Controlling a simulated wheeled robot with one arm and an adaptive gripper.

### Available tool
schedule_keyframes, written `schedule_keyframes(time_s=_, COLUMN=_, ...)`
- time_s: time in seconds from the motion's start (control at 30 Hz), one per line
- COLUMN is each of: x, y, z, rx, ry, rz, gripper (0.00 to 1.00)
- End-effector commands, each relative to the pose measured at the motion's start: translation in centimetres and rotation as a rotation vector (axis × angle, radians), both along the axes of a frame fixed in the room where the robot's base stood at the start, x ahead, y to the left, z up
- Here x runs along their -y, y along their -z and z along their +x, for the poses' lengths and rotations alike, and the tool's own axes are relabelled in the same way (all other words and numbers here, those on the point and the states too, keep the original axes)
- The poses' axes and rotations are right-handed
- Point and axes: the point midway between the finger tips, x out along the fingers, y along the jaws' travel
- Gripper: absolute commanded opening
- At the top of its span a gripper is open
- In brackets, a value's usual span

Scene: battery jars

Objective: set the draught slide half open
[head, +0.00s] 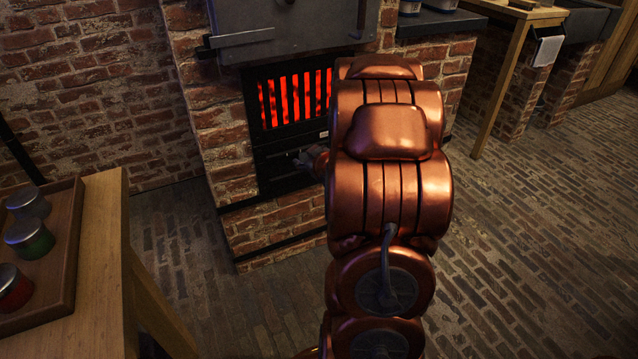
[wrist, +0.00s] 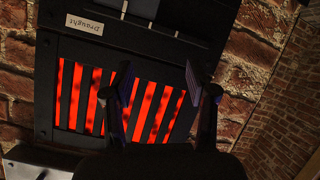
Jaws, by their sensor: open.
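The draught panel is a dark metal strip under the glowing grate (head: 295,98) in the head view. Its pale label reading "draught" (wrist: 84,24) shows upside down at the top left of the wrist view, and the dark plate (wrist: 185,30) runs beside it. Greyish parts show at the top edge there; I cannot tell how far the slide is open. My gripper (wrist: 157,75) is open and empty, its two fingers apart in front of the red bars. In the head view my gripper (head: 310,158) is close to the panel, partly hidden behind my copper arm.
The brick stove (head: 230,140) stands ahead, with a grey metal door (head: 290,30) above the grate. A wooden tray (head: 70,250) with several lidded jars sits on a table at the left. Brick floor is open at the right.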

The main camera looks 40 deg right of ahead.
Motion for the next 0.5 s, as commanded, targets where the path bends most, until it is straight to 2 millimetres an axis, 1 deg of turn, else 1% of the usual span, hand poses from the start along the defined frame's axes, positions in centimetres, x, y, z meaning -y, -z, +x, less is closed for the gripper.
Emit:
schedule_keyframes(time_s=0.03, x=1.0, y=3.2, z=-0.2, rx=0.035, ry=0.002, rz=-0.001, gripper=0.57)
schedule_keyframes(time_s=0.2, x=3.3, y=7.1, z=-0.5, rx=0.185, ry=-0.009, rz=-0.020, gripper=0.57)
schedule_keyframes(time_s=0.3, x=4.4, y=8.8, z=-1.0, rx=0.269, ry=-0.011, rz=-0.032, gripper=0.57)
schedule_keyframes(time_s=0.4, x=5.2, y=9.9, z=-1.6, rx=0.341, ry=-0.010, rz=-0.040, gripper=0.57)
schedule_keyframes(time_s=0.5, x=5.8, y=10.6, z=-2.1, rx=0.393, ry=-0.008, rz=-0.045, gripper=0.57)
